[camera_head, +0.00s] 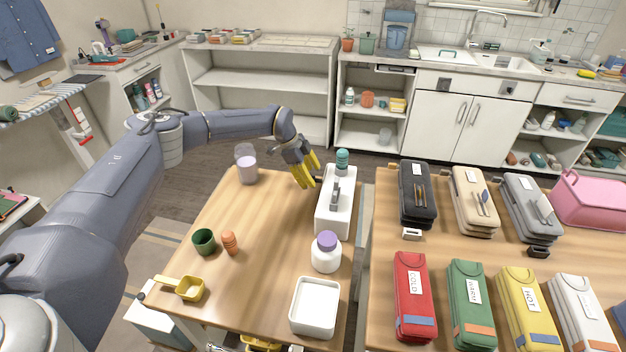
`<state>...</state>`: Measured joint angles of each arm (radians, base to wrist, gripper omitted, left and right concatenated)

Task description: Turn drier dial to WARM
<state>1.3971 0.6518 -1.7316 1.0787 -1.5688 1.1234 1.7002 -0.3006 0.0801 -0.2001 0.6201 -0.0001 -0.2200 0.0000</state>
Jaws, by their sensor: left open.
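No drier dial can be made out in the head view. A green case (468,300) on the right table carries a label that reads WARM. It lies between a red case (411,295) labelled COLD and a yellow case (526,305) labelled HOT. My left gripper (306,173), with yellow fingers, is open and empty. It hangs over the far part of the left table, just left of a white box (331,222) with a grey part on top. Whether it touches the box, I cannot tell. My right gripper is not in view.
The left table (270,275) holds a purple-capped white jar (326,255), a white tray (316,281), a green cup (203,241), an orange object (229,243) and a yellow scoop (190,289). Its middle is clear. A pink bin (592,200) stands at far right.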

